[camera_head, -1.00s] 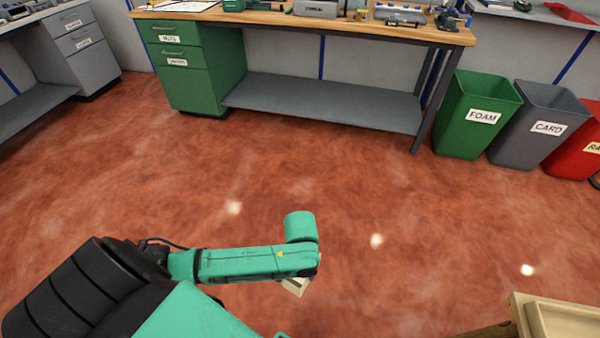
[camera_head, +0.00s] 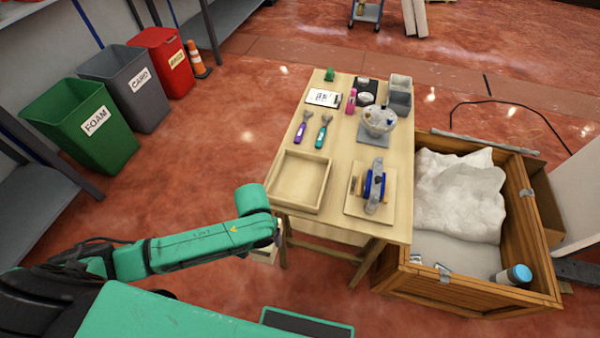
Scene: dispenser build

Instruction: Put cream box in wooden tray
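The wooden tray (camera_head: 322,193) is a shallow, light square tray on the near left of the wooden table. It is empty. My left arm reaches in from the left and ends just left of the table's near corner. A cream box (camera_head: 264,256) shows partly below the end of this arm, outside the table's edge and lower in the picture than the tray. It has travelled with the arm, so my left gripper holds it, though the arm hides the fingers. My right gripper is out of view.
The table (camera_head: 340,112) also bears a wooden board with a blue-and-grey device (camera_head: 374,187), a glass-like bowl (camera_head: 379,121), two brush-like tools (camera_head: 323,130) and a clipboard (camera_head: 323,98). A wooden crate (camera_head: 465,292) stands right of it. Bins stand at left; the floor between is clear.

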